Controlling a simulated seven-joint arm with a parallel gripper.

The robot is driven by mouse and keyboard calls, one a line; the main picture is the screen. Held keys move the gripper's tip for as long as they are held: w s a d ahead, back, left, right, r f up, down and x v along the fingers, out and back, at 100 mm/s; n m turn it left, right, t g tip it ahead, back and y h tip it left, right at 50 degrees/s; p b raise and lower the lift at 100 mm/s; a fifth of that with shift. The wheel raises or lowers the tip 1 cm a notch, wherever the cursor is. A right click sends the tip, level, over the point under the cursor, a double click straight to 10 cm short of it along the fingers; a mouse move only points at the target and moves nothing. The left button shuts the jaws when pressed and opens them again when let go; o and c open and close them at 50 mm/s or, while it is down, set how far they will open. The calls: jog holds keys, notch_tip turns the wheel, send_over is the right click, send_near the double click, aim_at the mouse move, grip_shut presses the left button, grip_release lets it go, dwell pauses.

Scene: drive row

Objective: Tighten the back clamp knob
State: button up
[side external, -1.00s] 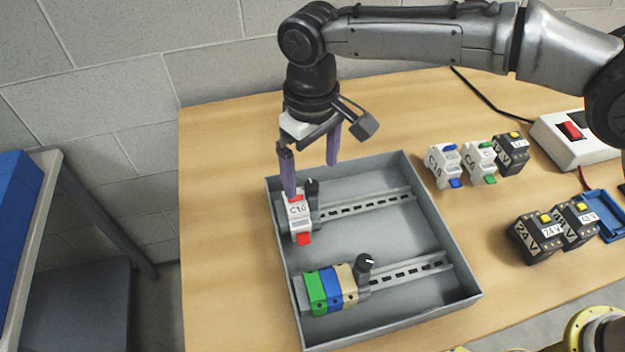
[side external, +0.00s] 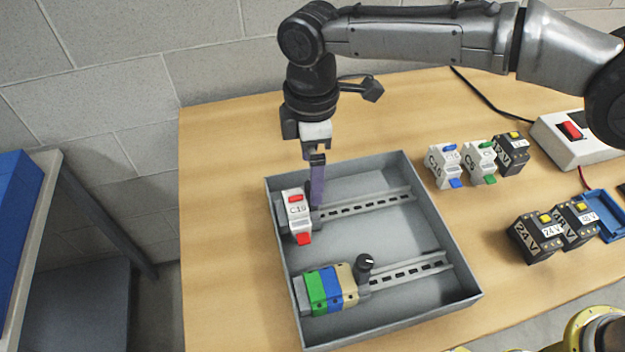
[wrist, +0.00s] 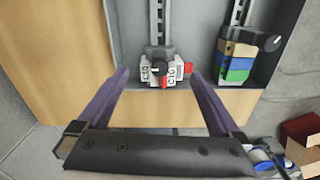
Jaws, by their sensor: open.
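The back clamp knob (wrist: 160,68) is black and sits at the end of the back rail, against the white C10 breaker (side external: 297,212) with red parts. In the wrist view the knob lies between my open fingers, with a gap on each side. In the side view my gripper (side external: 317,203) is over the knob, pointing down, and its fingers line up and mostly hide the knob. It also shows in the wrist view (wrist: 159,74). I cannot tell how far the fingertips are above the knob.
The grey tray (side external: 435,205) has raised walls around both rails. The front rail (side external: 415,267) carries green, blue and beige blocks and a second black knob (side external: 366,263). Several breakers, dark 24 V and 48 V units (side external: 535,240) and a white switch box (side external: 575,140) stand to the right.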

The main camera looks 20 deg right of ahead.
jog(key=shift+f, duration=0.15)
jog(key=shift+f, duration=1.1)
grip_shut()
jog(key=shift+a, duration=0.2)
jog(key=c, duration=1.6)
grip_release()
jog(key=shift+a, duration=0.1)
